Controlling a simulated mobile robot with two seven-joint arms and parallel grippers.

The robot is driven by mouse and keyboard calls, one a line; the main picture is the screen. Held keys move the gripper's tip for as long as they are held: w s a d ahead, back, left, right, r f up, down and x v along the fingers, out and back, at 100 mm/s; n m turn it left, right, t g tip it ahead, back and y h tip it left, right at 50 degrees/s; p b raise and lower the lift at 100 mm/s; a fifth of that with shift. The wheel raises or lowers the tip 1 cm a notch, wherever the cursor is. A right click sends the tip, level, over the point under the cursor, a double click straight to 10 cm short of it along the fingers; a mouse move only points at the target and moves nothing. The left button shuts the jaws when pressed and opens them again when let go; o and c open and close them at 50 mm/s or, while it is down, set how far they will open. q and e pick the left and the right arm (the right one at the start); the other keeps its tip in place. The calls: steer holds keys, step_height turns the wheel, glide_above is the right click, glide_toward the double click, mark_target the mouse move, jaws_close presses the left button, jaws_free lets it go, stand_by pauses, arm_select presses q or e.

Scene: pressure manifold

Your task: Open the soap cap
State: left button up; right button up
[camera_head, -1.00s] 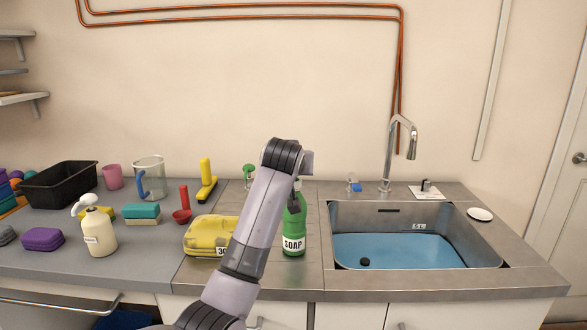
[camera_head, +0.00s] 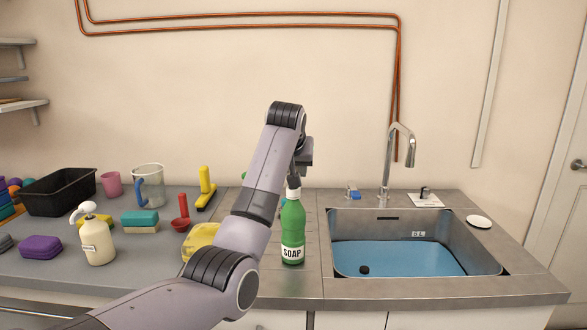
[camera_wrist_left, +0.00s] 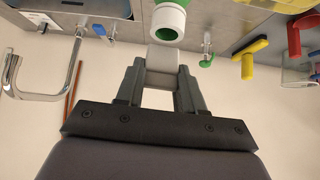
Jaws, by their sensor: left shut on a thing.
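The green soap bottle (camera_head: 292,232), labelled SOAP, stands upright on the steel counter left of the sink, with a white ring at its neck. In the left wrist view the white neck (camera_wrist_left: 168,24) shows green inside, at the top of the picture. My left gripper (camera_head: 297,170) is just above the bottle. In the left wrist view its fingers are shut on a pale grey-white piece that looks like the soap cap (camera_wrist_left: 162,66), and a small gap seems to separate it from the neck. My right gripper is not in view.
The sink (camera_head: 400,258) with blue water lies right of the bottle, with a tall faucet (camera_head: 390,160) behind. A yellow container (camera_head: 198,240) is partly hidden by my arm. A cream pump bottle (camera_head: 98,243), sponges and a black bin (camera_head: 58,190) stand further left.

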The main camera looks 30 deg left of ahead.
arm_select(q)
steer(key=shift+f, duration=0.2)
steer(key=o, duration=1.1)
steer(key=shift+c, duration=0.2)
steer(key=shift+r, duration=0.15)
steer(key=b+v, duration=0.1)
steer(key=v, duration=0.6)
